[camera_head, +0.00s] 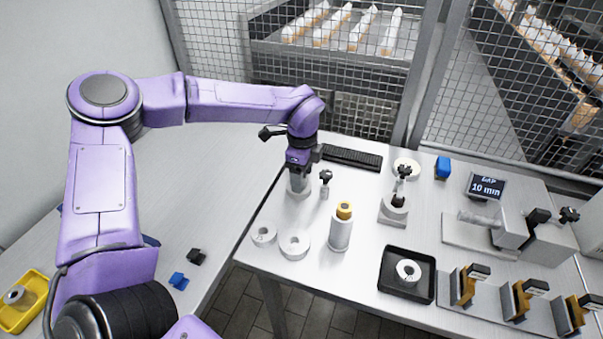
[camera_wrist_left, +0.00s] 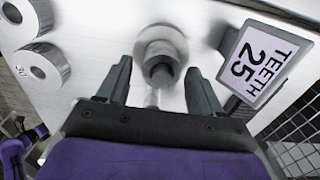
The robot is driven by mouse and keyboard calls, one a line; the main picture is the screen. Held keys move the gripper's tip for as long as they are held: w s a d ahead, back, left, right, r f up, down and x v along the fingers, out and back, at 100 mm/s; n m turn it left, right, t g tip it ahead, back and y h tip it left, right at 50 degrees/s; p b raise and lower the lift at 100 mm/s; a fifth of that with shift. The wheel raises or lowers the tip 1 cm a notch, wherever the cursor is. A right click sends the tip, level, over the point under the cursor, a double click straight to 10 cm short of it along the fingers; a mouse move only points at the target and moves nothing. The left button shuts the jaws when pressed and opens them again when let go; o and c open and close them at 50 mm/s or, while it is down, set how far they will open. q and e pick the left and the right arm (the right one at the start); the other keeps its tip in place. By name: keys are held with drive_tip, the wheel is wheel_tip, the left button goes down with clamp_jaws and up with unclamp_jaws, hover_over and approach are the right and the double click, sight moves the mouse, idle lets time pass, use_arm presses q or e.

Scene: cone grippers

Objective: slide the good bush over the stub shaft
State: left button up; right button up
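My left gripper (camera_head: 299,172) points down over a pale grey cylinder (camera_head: 299,187) standing on the table. In the left wrist view the gripper (camera_wrist_left: 160,88) is open, with a finger on each side. Between and beyond the fingers is a grey stepped round part (camera_wrist_left: 160,45) with a wide collar and a narrower, darker end. I cannot tell whether that collar is a bush around a stub shaft or one piece. A pale ring (camera_head: 408,270) lies in the black tray (camera_head: 387,284), and another ring (camera_head: 15,295) in the yellow tray (camera_head: 30,312). Which bush is good does not show.
Two pale ring discs (camera_head: 264,234) lie near the front edge, beside a bottle (camera_head: 341,230). A small black-topped knob post (camera_head: 325,184) stands just right of the gripper. A sign reading TEETH 25 (camera_wrist_left: 258,65) is close to the right finger. Clamps and a sign (camera_head: 486,187) occupy the right.

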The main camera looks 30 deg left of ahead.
use_arm(q)
wheel_tip(320, 180, up, 10)
drive_tip(key=shift+r+b, duration=0.1)
drive_tip(key=shift+b, duration=0.65)
drive_tip(key=shift+r, duration=0.2)
